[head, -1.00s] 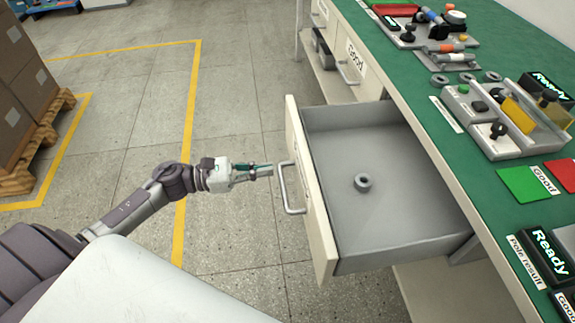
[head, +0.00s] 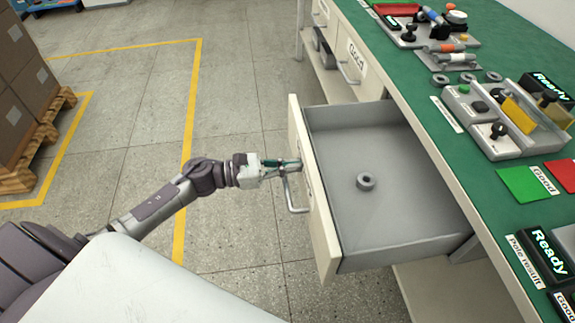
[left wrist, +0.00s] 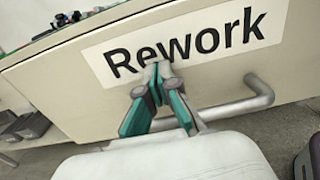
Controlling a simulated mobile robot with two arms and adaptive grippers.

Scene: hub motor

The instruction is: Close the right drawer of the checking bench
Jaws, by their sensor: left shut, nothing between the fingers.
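The right drawer (head: 385,190) of the checking bench (head: 455,135) stands pulled out in the head view, with one dark grey ring (head: 366,181) on its floor. Its cream front carries a grey bar handle (head: 291,192). In the left wrist view the front (left wrist: 60,85) bears a "Rework" label (left wrist: 215,38), and the handle (left wrist: 235,110) runs below it. My left gripper (head: 297,165) is shut and empty, its fingertips at the drawer front by the handle's far end. In the left wrist view the fingertips (left wrist: 159,68) overlap the label; I cannot tell whether they touch it. My right gripper is out of view.
A closed drawer labelled "Good" (head: 356,60) sits farther along the bench. Trays of parts (head: 505,120) and coloured cards (head: 526,184) lie on the green top. Boxes on a pallet (head: 30,160) stand at left. The floor before the drawer is clear.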

